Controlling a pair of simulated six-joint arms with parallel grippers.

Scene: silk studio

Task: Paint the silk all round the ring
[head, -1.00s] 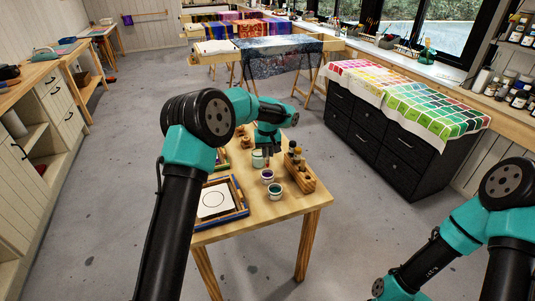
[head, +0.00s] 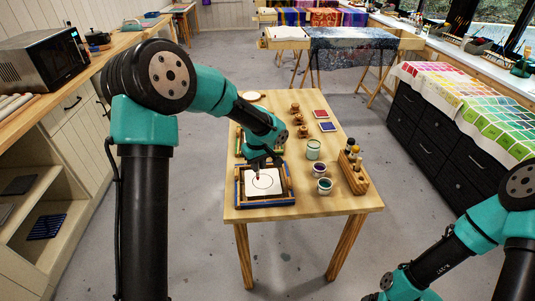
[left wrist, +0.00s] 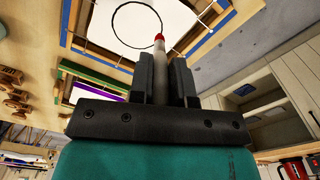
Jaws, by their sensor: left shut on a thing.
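The white silk (head: 277,187) is stretched in a blue and wooden frame (head: 266,202) at the near left of the table. A thin dark ring (head: 280,181) is drawn on it; the ring also shows in the left wrist view (left wrist: 114,30). My left gripper (head: 263,161) is over the frame's far side, shut on a brush (left wrist: 160,50) with a red tip. The tip is at the ring's line in the left wrist view; I cannot tell whether it touches the silk. No paint is visible on the silk. My right gripper is out of view.
Paint pots, one purple (head: 319,170) and one teal (head: 324,186), stand right of the frame, with a larger pale jar (head: 313,150) behind. A wooden rack of bottles (head: 353,171) is at the table's right edge. Wooden stamps (head: 302,131) lie farther back.

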